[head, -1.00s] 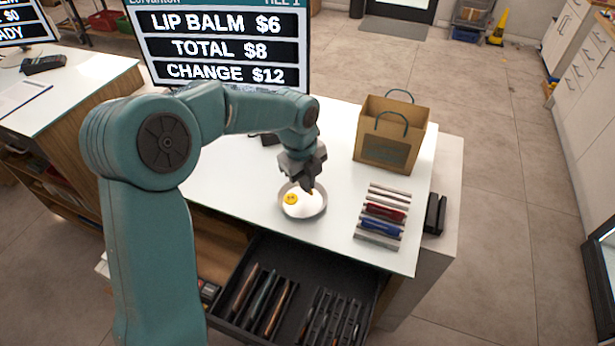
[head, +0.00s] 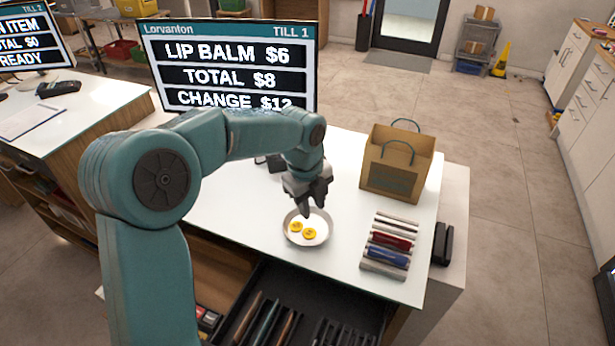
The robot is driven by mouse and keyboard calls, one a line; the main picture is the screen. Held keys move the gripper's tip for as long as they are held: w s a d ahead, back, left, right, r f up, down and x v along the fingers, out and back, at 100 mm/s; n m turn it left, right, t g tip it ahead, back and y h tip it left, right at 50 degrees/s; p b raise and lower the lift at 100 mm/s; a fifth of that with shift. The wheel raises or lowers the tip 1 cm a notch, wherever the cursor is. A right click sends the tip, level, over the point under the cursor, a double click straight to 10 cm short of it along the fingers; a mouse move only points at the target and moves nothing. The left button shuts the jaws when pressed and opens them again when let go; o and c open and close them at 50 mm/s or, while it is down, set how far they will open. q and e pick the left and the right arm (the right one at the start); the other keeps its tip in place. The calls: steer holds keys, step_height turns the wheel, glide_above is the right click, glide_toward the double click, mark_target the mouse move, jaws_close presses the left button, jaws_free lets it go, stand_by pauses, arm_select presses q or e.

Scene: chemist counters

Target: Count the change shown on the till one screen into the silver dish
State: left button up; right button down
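The till one screen (head: 235,65) reads LIP BALM $6, TOTAL $8 and CHANGE $12; my arm partly covers its lower edge. The silver dish (head: 289,238) stands on the white counter. Two gold coins, one on the left (head: 296,227) and one on the right (head: 309,233), lie flat in it. My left gripper (head: 314,208) is just above the dish's far side, pointing down, with its fingers apart and nothing seen between them. The open till drawer (head: 262,290) below the counter holds notes in dark slots; its front part is cut off by the picture. My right gripper is out of view.
A brown paper bag (head: 397,163) stands on the counter right of the dish. A rack with red and blue items (head: 390,245) lies near the right edge. A dark device (head: 441,244) is beyond it. Another till screen (head: 32,40) is at the left.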

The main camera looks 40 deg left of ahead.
arm_select(q)
step_height(320, 180, up, 19)
steer(key=s+p, duration=0.2)
steer(key=p, duration=0.4)
steer(key=shift+r, duration=0.2)
steer(key=shift+a, duration=0.1)
steer(key=shift+w, duration=0.1)
stand_by(0.5)
